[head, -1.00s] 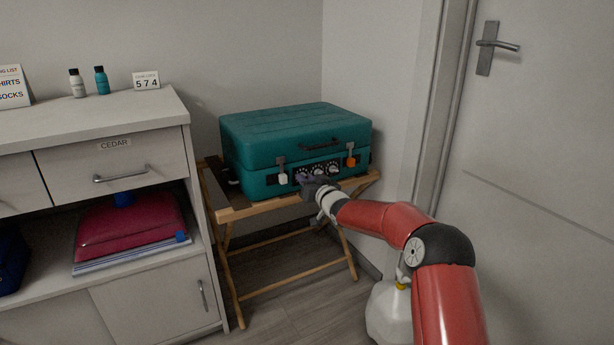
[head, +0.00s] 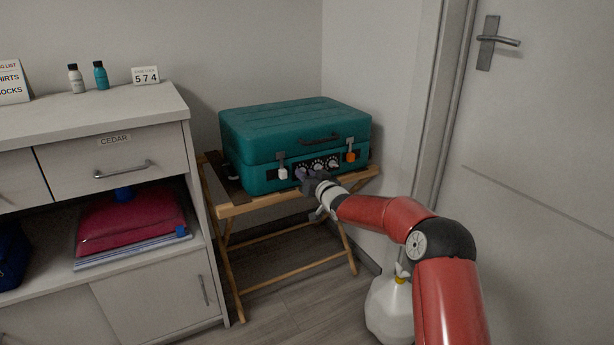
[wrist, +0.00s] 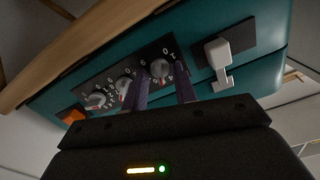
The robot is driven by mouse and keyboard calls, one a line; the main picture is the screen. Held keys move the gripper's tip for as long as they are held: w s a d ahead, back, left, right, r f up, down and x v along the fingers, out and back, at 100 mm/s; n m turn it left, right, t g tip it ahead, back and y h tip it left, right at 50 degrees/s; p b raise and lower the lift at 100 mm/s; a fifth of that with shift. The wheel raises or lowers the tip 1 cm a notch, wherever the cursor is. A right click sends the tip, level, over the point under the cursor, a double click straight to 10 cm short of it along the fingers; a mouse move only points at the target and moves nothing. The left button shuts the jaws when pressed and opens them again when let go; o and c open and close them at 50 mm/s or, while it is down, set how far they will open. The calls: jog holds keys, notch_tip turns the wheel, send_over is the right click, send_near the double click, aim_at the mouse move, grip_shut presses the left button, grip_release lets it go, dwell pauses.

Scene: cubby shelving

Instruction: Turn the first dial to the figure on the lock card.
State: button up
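The teal suitcase (head: 285,140) lies closed on the luggage rack, with a black panel of three dials on its front. The first dial (wrist: 160,68) is beside the white latch (wrist: 218,52); the wrist view is turned over, so this dial is at the right there. My gripper (wrist: 163,72) is open, its two fingers on either side of the first dial; whether they touch it I cannot tell. In the head view my gripper (head: 304,178) partly covers this dial.
The wooden rack (head: 240,208) stands between the cabinet (head: 110,142) and the wall. A white jug (head: 388,305) is on the floor below my arm. The door (head: 550,140) is shut at the right.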

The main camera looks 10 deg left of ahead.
jog(key=v, duration=0.7)
jog(key=shift+s+d+b, duration=0.2)
jog(key=shift+s+b, duration=0.1)
jog(key=shift+b, duration=0.05)
jog(key=s+d+r+m+g+h+p, duration=0.1)
jog(key=s+d+r+h, duration=0.2)
jog(key=s+d, duration=0.35)
jog(key=s+d+r+g+h, duration=0.2)
jog(key=s+d+r+h, duration=0.15)
jog(key=s, duration=0.55)
jog(key=s+d+r+m+g+h+p, duration=0.1)
jog(key=s+d+r+h, duration=0.25)
jog(key=s, duration=0.35)
jog(key=s+d+f+m+g, duration=0.1)
jog(key=s+d+f+g, duration=0.1)
jog(key=s, duration=1.2)
jog(key=s+d+f+g+p, duration=0.1)
jog(key=s+d+f+g, duration=0.1)
jog(key=s, duration=1.2)
jog(key=shift+d+m+g, duration=0.4)
jog(key=shift+d+g, duration=0.3)
jog(key=shift+d, duration=0.45)
